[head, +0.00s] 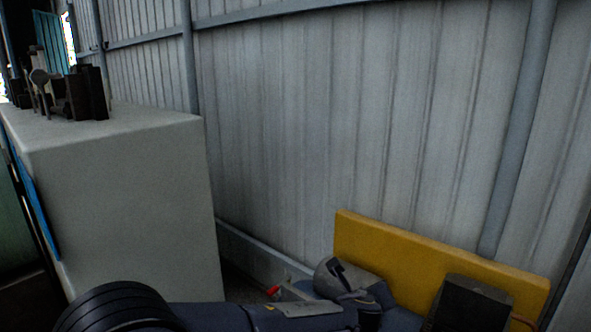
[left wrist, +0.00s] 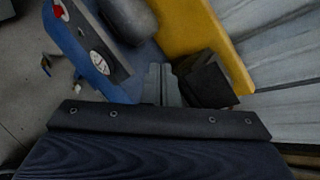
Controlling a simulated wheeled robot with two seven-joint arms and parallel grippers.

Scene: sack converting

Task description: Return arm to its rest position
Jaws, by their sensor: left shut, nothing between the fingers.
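My left gripper (left wrist: 162,84) shows in the left wrist view, its grey fingers together with nothing between them. It points toward a blue machine (left wrist: 93,66) with a red knob and a round white gauge, and a dark box (left wrist: 207,82). I cannot tell how far the fingers are from them. In the head view I cannot make out the left gripper. My right gripper is in neither view.
A yellow panel (head: 430,258) stands against the corrugated metal wall (head: 320,120), with a grey rounded housing (head: 336,277) in front. A large pale cabinet (head: 125,205) stands at left, dark fittings (head: 84,95) on top. Bare floor (left wrist: 25,70) shows left of the blue machine.

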